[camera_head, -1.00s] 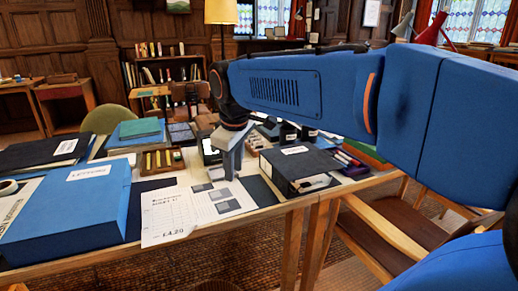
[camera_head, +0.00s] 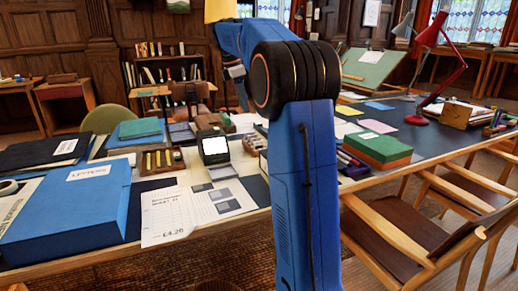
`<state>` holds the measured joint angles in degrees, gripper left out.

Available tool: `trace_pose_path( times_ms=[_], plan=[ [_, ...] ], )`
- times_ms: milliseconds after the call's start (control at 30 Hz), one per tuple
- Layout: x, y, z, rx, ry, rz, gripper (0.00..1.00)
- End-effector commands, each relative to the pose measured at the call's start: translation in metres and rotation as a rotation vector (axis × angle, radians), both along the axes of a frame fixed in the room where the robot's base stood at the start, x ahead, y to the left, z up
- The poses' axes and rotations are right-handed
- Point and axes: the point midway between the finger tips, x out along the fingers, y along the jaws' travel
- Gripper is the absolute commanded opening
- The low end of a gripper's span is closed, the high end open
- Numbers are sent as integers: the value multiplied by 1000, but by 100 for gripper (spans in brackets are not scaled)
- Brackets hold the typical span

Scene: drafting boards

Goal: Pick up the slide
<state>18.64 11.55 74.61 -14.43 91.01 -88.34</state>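I cannot pick out the slide for certain in the head view. A black, boxy device with a pale lit face (camera_head: 214,147), perhaps a slide viewer, stands on the table behind a white printed sheet (camera_head: 165,215) with grey squares. My blue arm rises in front of the table and bends back to the left at a black joint. A small grey part at its far end, likely my gripper (camera_head: 236,72), is raised above and behind the device. Its fingers are too small and unclear to show whether they are open, or whether they hold anything.
A blue box file (camera_head: 70,215) fills the table's left front. A wooden tray of small bars (camera_head: 162,160) lies left of the device. Green and orange boxes (camera_head: 378,150) and a red lamp (camera_head: 430,65) are to the right. Wooden chairs (camera_head: 400,225) stand along the front right.

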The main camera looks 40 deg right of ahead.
Motion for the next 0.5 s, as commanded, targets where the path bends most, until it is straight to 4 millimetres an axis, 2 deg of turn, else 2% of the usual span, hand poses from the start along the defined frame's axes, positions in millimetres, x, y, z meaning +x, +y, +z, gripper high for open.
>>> trace_pose_path(
  times_ms=[100, 267, 367, 500],
  plan=[
    [15, -19, -2, -1, 37, 45, 26],
    [21, -30, -4, -1, 60, 74, 26],
    [21, -33, -11, -1, 64, 79, 26],
    [19, -38, -32, -1, 65, 77, 26]
  ],
)
